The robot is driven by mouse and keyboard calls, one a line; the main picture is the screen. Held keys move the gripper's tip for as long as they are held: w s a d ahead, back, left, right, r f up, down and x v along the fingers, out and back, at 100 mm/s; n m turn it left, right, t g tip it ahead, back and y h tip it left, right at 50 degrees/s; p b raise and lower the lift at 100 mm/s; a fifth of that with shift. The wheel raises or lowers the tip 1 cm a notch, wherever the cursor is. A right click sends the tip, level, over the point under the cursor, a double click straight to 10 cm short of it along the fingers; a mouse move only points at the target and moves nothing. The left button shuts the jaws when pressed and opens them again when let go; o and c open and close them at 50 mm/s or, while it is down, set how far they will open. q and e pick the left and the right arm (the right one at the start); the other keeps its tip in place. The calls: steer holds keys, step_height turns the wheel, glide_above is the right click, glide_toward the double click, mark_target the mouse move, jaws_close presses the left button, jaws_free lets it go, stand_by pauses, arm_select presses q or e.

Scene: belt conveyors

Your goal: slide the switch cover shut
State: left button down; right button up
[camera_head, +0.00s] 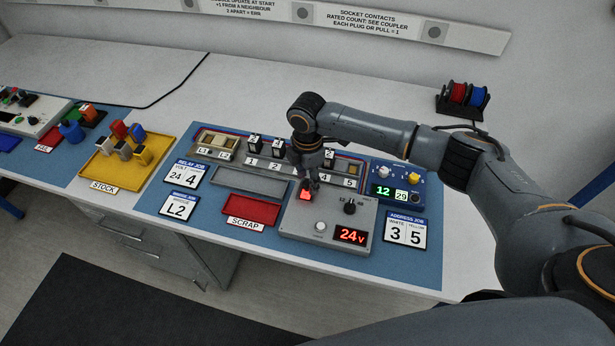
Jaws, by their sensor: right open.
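A grey box (287,221) with a red 24V display (351,236), a black knob (350,206) and a pale round button stands on the blue mat. A small bright red part (305,194) is at its upper left, which looks like the switch or its cover. Whether the cover is open is too small to tell. My right gripper (311,177) points down just above and behind the red part, open and empty. I cannot tell whether its fingers touch the part. My left gripper is out of view.
Behind the box runs a socket strip (226,155) with black plugs. A red SCRAP tray (252,210) and grey tray (247,184) lie left. A blue meter unit (396,187) stands right. A yellow STOCK tray (101,172) is farther left. The rear table is mostly clear.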

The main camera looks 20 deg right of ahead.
step_height(320, 180, up, 12)
stand_by(0.5)
steer(key=shift+f, duration=0.1)
